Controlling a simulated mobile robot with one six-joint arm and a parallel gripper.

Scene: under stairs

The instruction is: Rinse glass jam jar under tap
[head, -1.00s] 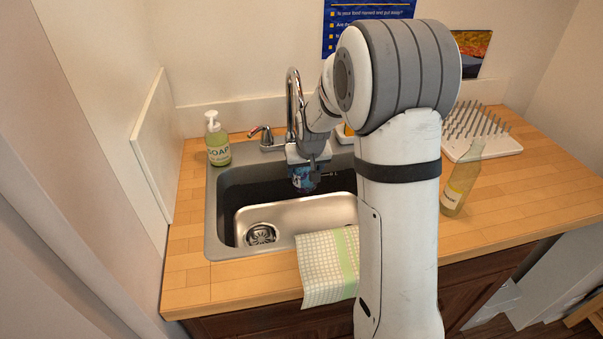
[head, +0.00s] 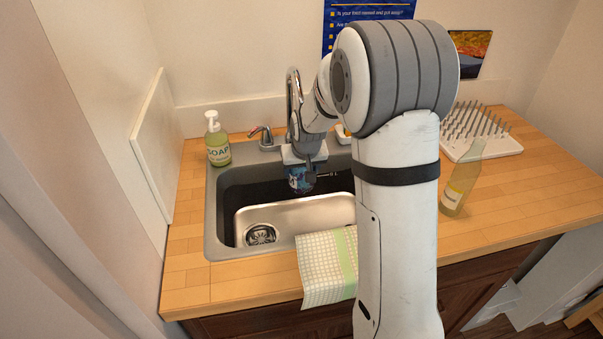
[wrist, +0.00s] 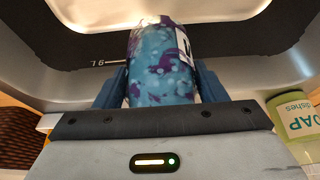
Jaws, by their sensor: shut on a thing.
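The jam jar (wrist: 163,65) has a mottled blue and purple surface and part of a white label. In the wrist view my gripper (wrist: 160,88) is shut on it, with a dark blue finger on each side. In the head view the jar (head: 299,180) hangs below my gripper (head: 302,168), over the back of the steel sink (head: 213,205). The chrome tap (head: 292,88) arches down just behind my wrist. Its spout end is hidden by my arm, and I cannot tell whether water runs.
A green soap bottle (head: 217,145) stands left of the sink. A checked cloth (head: 322,265) hangs over its front edge. A glass bottle (head: 460,185) and a white drying rack (head: 490,150) stand on the right. The wooden counter (head: 520,200) is clear at the right front.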

